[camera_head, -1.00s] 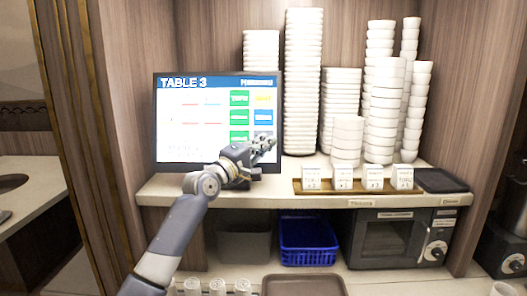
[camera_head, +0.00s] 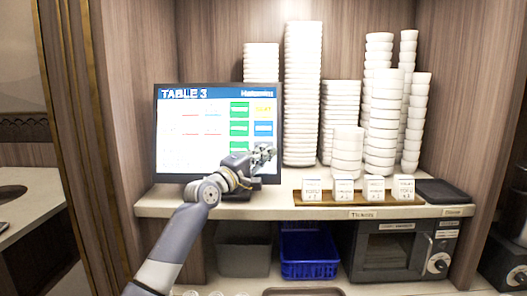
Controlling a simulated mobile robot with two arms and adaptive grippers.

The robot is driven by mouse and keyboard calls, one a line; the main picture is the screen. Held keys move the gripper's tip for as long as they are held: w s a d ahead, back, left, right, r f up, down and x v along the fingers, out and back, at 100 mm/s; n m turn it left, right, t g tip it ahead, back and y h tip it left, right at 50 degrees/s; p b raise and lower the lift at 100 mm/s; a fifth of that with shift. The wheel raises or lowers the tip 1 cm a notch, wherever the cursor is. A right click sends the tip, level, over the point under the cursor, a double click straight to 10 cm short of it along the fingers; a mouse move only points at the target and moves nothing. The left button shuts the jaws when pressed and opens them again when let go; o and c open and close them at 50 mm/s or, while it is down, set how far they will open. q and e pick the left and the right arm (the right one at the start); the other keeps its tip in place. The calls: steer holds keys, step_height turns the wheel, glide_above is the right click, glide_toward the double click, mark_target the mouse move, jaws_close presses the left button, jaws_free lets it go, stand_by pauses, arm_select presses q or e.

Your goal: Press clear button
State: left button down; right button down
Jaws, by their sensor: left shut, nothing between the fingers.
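A touch screen (camera_head: 190,150) headed "TABLE 3" stands on the shelf at left. Its right side has green buttons (camera_head: 239,129), a yellow button (camera_head: 263,106) and a blue button (camera_head: 263,129). The button labels are too small to read surely, so I cannot tell which one is clear. My left gripper (camera_head: 265,152) is shut and empty, in front of the screen's lower right corner, just below the blue button. It hides the lower right buttons. I cannot tell whether it touches the screen. My right gripper is not in view.
Tall stacks of white bowls (camera_head: 302,95) stand right of the screen. Small labelled white boxes sit on a wooden tray (camera_head: 358,199), with a dark tray (camera_head: 442,192) beside it. Below the shelf (camera_head: 230,207) are a blue basket (camera_head: 308,252) and a microwave (camera_head: 390,250).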

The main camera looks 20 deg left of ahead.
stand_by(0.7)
arm_select(q)
steer(key=shift+w+f+b, duration=0.1)
steer(key=shift+w+b, duration=0.25)
steer(key=shift+w, duration=0.05)
steer(key=shift+w+a+f+b, duration=0.1)
steer(key=shift+w+a+b, duration=0.15)
steer(key=shift+b, duration=0.25)
stand_by(0.5)
stand_by(0.3)
steer(key=shift+s+d+r+p, duration=0.15)
steer(key=shift+s+p, duration=0.2)
steer(key=shift+p, duration=0.25)
steer(key=shift+s+d+r+p, duration=0.1)
steer(key=shift+s+p, duration=0.25)
steer(key=shift+p, duration=0.2)
